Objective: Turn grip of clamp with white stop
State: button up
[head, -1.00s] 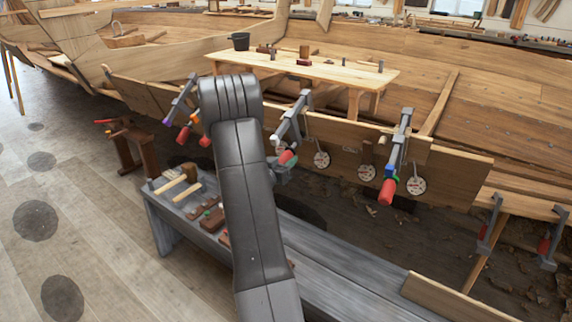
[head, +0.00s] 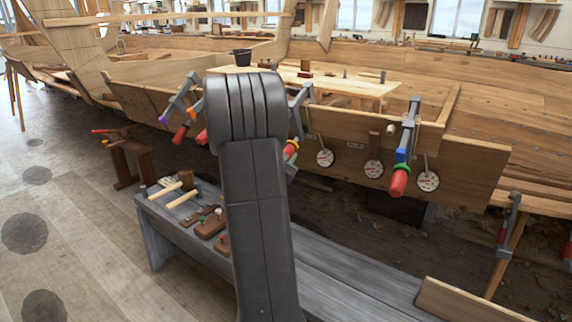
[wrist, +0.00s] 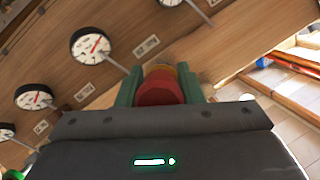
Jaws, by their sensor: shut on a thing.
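In the wrist view my gripper (wrist: 158,90) is shut on a red clamp grip (wrist: 157,88), one green finger on each side. A clamp with a purple stop (head: 164,120) hangs to the left, and a clamp with blue and green parts (head: 408,130) and a red grip to the right.
Round white dials (head: 326,157) hang along the hull plank (head: 465,185), close to the held grip in the wrist view. A grey bench (head: 325,275) with mallets and small tools stands below. A wooden table (head: 340,84) is behind the plank. The floor at left is open.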

dwell(0.4)
jog(key=o, duration=1)
jog(key=v, duration=1.4)
jog(key=shift+f, duration=0.1)
